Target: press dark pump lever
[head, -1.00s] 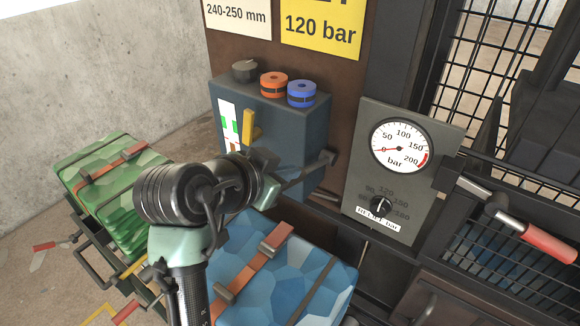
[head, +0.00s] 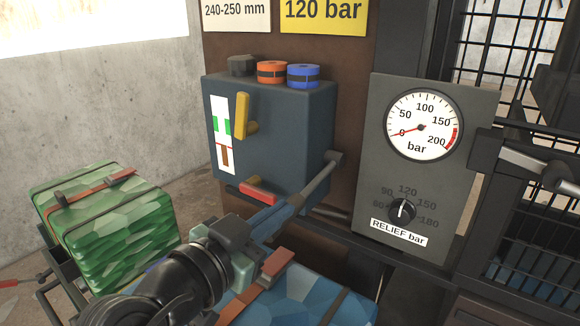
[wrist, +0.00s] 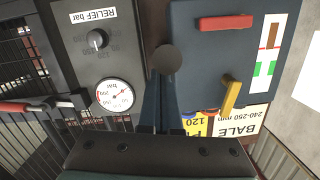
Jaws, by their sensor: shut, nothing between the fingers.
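The dark pump lever (head: 318,178) is a grey-black rod that slants down toward me from a pivot at the right side of the blue-grey pump box (head: 290,130). My gripper (head: 294,202) is shut and empty, its bluish fingers lying at the lever's near end in the head view. In the wrist view a dark round knob (wrist: 167,60) appears just past my fingertips (wrist: 166,80). I cannot tell whether they touch. The pressure gauge (head: 424,125) has its needle near 0; it also shows in the wrist view (wrist: 115,95).
A yellow lever (head: 242,115) and a red lever (head: 258,194) stick out of the box's front. The relief knob (head: 402,210) is on the grey panel at right. Green bale (head: 105,225) and blue bale (head: 300,300) lie below. A red-gripped handle (wrist: 25,106) is beyond the panel.

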